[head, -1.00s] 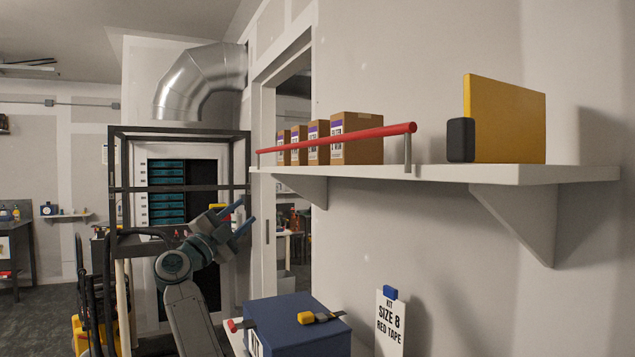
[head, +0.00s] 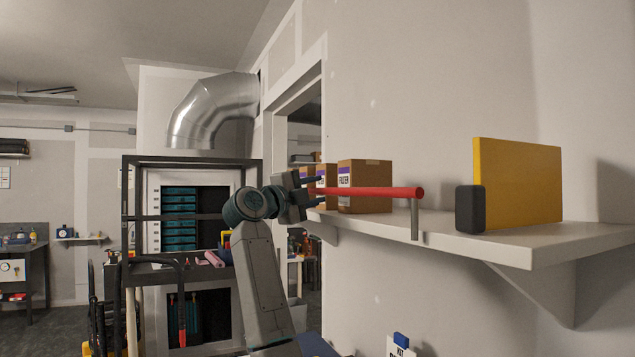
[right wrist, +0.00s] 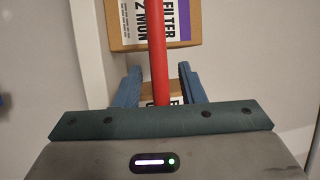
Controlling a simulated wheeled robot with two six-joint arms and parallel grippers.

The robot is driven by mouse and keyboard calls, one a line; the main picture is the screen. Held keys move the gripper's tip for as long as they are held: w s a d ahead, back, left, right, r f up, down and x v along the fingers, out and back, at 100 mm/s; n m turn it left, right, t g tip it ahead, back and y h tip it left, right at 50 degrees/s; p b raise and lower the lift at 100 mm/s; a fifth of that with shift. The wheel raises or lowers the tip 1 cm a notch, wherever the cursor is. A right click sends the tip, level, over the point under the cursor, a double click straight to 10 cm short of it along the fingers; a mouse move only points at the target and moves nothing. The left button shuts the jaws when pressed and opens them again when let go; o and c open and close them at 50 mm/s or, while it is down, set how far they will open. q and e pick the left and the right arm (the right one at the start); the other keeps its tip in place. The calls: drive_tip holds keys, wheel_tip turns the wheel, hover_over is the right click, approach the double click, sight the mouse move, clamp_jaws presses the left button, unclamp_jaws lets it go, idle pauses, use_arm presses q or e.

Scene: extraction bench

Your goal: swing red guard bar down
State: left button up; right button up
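The red guard bar (head: 375,192) runs raised along the front edge of the wall shelf, in front of the boxes, with its near end by a grey post (head: 414,219). My right gripper (head: 316,190) is at the bar's far part, which it partly hides in the head view. In the right wrist view, the bar (right wrist: 158,55) passes between the two blue fingers of my right gripper (right wrist: 159,75). The fingers are apart, with a gap on each side of the bar. My left gripper is not in view.
Cardboard boxes (head: 364,187) stand on the white shelf (head: 540,246) behind the bar. A yellow panel (head: 520,185) and a black block (head: 470,209) stand at its near end. A shelf bracket (head: 545,290) juts out below. A dark metal frame (head: 190,158) stands at the left.

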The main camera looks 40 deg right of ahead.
drive_tip(key=shift+w+d+r, duration=0.1)
drive_tip(key=shift+w+d, duration=0.05)
drive_tip(key=shift+d, duration=0.45)
clamp_jaws()
